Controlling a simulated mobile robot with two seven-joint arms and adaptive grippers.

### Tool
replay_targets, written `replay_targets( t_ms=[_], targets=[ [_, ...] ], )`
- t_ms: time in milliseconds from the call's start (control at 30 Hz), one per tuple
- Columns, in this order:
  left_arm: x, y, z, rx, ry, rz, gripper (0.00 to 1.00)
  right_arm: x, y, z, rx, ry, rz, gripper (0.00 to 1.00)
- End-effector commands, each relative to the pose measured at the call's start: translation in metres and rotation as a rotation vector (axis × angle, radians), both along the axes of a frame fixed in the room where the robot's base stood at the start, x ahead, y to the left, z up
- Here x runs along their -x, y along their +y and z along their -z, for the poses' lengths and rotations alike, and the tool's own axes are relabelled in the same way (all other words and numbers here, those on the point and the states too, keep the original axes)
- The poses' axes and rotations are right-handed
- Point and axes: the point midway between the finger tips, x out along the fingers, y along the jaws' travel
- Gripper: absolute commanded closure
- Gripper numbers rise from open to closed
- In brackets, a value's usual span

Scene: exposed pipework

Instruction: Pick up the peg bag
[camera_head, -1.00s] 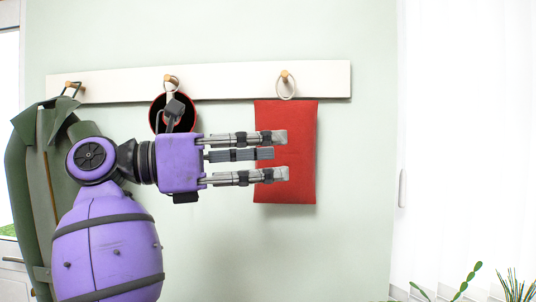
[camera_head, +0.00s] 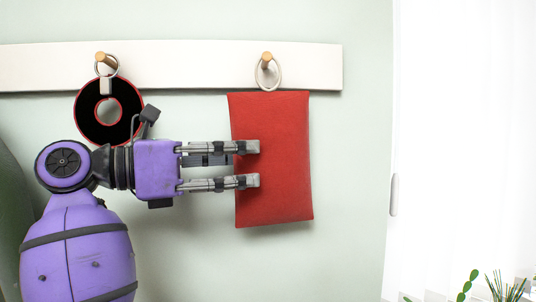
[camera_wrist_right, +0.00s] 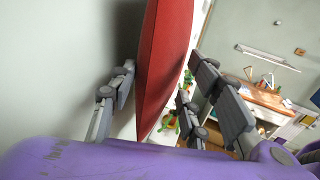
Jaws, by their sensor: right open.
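The peg bag, a flat red bag (camera_head: 285,165), hangs by a pale loop (camera_head: 268,73) from the right wooden peg on the wall rail. It hangs slightly askew. My right gripper (camera_head: 250,164) is open at the bag's left edge, its fingers pointing right. Two fingertips lie in front of the bag; the third finger's tip is hidden behind it. In the right wrist view the bag (camera_wrist_right: 165,60) stands edge-on between the open fingers (camera_wrist_right: 165,88), one finger on the wall side and two on the room side. My left gripper is not in view.
A white rail (camera_head: 190,65) runs along the pale green wall. A black ring with a red rim (camera_head: 90,118) hangs from its left peg, just above my right wrist. A white curtain (camera_head: 465,130) and plants are at the right. Wall below the bag is clear.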

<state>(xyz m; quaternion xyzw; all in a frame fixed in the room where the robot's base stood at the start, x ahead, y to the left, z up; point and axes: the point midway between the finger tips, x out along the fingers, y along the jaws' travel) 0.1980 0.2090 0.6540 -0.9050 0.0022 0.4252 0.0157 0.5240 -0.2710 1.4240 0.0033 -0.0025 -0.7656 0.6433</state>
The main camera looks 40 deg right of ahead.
Motion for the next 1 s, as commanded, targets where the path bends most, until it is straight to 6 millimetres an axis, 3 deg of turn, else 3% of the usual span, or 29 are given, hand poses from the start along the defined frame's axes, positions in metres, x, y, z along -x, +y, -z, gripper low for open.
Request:
replay_targets(
  t_ms=[167, 433, 733, 1000],
  targets=[
    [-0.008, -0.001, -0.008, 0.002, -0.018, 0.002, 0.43, 0.003, -0.013, -0.001, 0.0, -0.001, 0.0, 0.56],
    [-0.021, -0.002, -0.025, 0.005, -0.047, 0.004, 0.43, 0.012, -0.05, -0.001, 0.002, -0.004, 0.0, 0.56],
    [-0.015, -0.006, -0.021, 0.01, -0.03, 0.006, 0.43, 0.011, -0.056, 0.003, 0.001, 0.001, -0.002, 0.56],
    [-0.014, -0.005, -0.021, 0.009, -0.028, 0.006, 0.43, 0.011, -0.056, 0.003, 0.0, 0.0, -0.001, 0.89]
  ],
)
